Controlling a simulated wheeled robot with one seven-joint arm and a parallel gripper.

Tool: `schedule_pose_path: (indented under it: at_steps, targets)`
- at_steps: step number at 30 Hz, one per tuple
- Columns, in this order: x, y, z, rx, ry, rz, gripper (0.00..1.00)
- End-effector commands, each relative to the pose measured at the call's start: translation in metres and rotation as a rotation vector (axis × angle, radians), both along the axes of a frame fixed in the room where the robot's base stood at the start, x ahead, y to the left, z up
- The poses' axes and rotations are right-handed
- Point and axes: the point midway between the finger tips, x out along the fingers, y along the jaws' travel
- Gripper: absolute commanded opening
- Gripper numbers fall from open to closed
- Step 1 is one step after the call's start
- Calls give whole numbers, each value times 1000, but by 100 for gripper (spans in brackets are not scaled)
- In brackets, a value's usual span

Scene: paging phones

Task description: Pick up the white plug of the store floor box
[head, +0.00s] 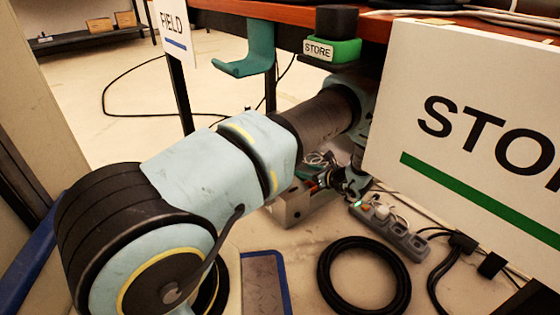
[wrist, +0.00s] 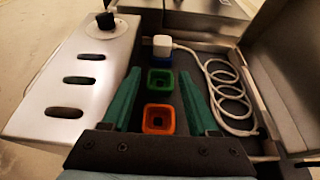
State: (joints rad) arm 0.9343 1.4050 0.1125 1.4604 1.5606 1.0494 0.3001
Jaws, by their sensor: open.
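An empty orange socket (wrist: 159,119) is nearer. In the head view, the box (head: 300,208) is partly hidden behind my arm.
A slotted metal panel (wrist: 80,85) with a black knob flanks the left, and a raised lid (wrist: 285,75) the right. In the head view, a grey power strip (head: 395,232), a black cable coil (head: 363,275) and a STORE sign (head: 470,125) stand near; a desk (head: 290,14) is above.

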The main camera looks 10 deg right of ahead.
Motion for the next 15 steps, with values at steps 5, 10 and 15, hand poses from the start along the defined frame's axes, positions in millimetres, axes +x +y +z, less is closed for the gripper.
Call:
schedule_pose_path:
  at_steps: [5, 10, 15]
  targets:
    - [2, 2, -2, 0, 0, 1, 60]
    - [22, 13, -14, -1, 1, 4, 60]
    - [40, 23, -22, -2, 0, 2, 60]
